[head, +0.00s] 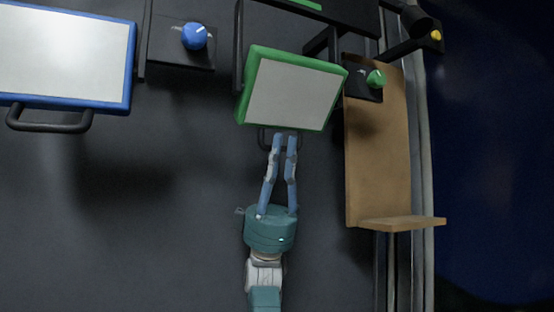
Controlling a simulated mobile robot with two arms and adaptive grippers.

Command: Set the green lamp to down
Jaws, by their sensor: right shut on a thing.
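The green lamp (292,91) is a square light panel with a green frame and a pale grey face, at the upper middle of the head view. It sits tilted compared with the blue-framed panel. A dark handle hangs at its lower edge. My right gripper (285,138) reaches up from below and its blue fingers are shut on that handle, just under the green frame. The fingers partly hide the handle. A green knob (376,79) sits on a black box right of the lamp. My left gripper is not in view.
A blue-framed panel (128,60) with a dark handle (48,125) is at the left. A blue knob (194,36) sits on a black box between the panels. A brown board with a ledge (402,223) stands at the right. The dark wall below the panels is clear.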

